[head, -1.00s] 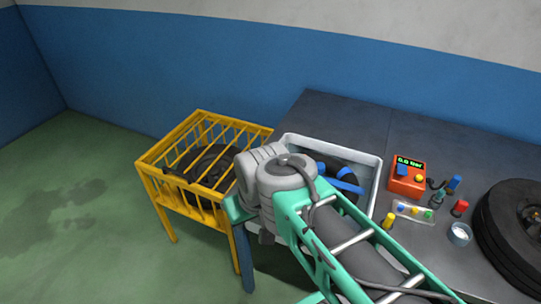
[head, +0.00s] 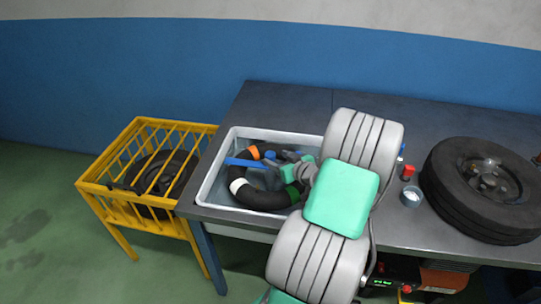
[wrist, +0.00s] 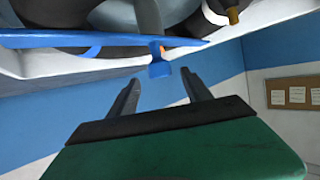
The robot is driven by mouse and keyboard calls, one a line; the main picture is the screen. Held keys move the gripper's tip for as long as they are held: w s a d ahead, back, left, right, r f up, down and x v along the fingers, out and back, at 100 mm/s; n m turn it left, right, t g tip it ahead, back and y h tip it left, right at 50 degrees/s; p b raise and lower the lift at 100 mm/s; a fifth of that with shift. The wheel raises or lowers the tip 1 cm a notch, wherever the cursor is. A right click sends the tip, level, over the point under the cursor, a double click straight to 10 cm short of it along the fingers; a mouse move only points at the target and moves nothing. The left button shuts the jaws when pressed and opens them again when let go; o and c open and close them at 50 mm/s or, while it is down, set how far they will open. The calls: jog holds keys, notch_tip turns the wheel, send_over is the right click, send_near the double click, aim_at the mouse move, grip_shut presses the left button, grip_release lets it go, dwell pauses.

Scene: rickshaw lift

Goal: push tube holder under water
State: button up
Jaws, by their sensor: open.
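The blue tube holder (head: 243,162) lies across a black inner tube (head: 263,198) in the white basin (head: 213,171). The tube has orange, white and green bands. My gripper (head: 274,170) is over the basin beside the holder, partly hidden by my own wrist in the head view. In the wrist view, the two fingers (wrist: 163,86) are apart, with the holder's small blue tab (wrist: 160,68) just beyond and between their tips. The holder's long blue bar (wrist: 60,39) crosses the top of that view. Contact between fingers and tab cannot be told. The water level is unclear.
A yellow cage (head: 112,190) holding a tire stands left of the dark workbench (head: 290,101). A wheel (head: 485,187), a small cup (head: 411,196) and a red-capped item (head: 408,172) are on the right. The bench behind the basin is clear.

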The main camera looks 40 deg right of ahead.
aim_at(273, 157)
jog(key=p+x, duration=0.1)
jog(key=x, duration=0.4)
jog(key=shift+w, duration=0.1)
jog(key=shift+c, duration=0.2)
grip_shut()
dwell(1.0)
